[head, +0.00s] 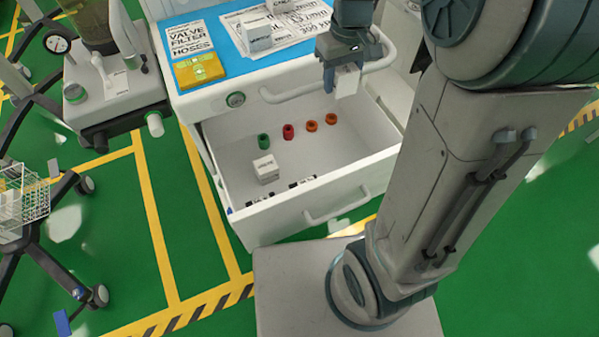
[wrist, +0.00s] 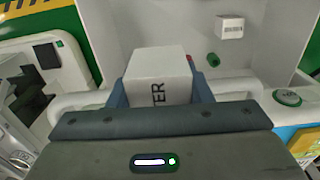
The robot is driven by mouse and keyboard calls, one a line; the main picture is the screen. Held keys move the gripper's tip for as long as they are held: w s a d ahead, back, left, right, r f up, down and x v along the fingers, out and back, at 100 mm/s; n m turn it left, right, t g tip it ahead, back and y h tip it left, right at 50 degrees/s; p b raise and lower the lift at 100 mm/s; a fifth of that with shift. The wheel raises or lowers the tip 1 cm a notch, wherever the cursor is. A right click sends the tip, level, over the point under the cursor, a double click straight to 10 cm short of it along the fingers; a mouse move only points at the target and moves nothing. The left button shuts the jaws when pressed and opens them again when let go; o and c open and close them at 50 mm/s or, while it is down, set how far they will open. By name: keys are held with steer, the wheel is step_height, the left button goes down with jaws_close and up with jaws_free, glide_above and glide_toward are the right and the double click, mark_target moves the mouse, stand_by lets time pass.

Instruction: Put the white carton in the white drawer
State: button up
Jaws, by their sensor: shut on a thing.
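My gripper (head: 346,72) is shut on a white carton (head: 347,82). It holds the carton above the back right part of the open white drawer (head: 230,155). In the wrist view the held carton (wrist: 158,75) sits between the fingers, with dark lettering on one face. A second white carton (head: 265,168) stands inside the drawer, left of its middle; it also shows in the wrist view (wrist: 230,27). A third white carton (head: 257,36) stands on the blue cart top. The drawer is pulled out and its inside is mostly visible.
A yellow box (head: 198,70) and printed sheets (head: 280,28) lie on top. The drawer's right part looks clear.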

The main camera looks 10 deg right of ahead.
mark_target(329, 162)
steer(key=shift+s+f+b, duration=0.3)
steer(key=shift+s+b, duration=0.05)
steer(key=shift+b, duration=0.05)
step_height(329, 162, down, 28)
steer(key=b, duration=0.8)
steer(key=shift+r, duration=0.1)
steer(key=shift+f, duration=0.2)
steer(key=o, duration=1)
steer(key=shift+r, duration=0.15)
step_height(329, 162, up, 12)
steer(key=p, duration=0.4)
steer(key=shift+r, duration=0.1)
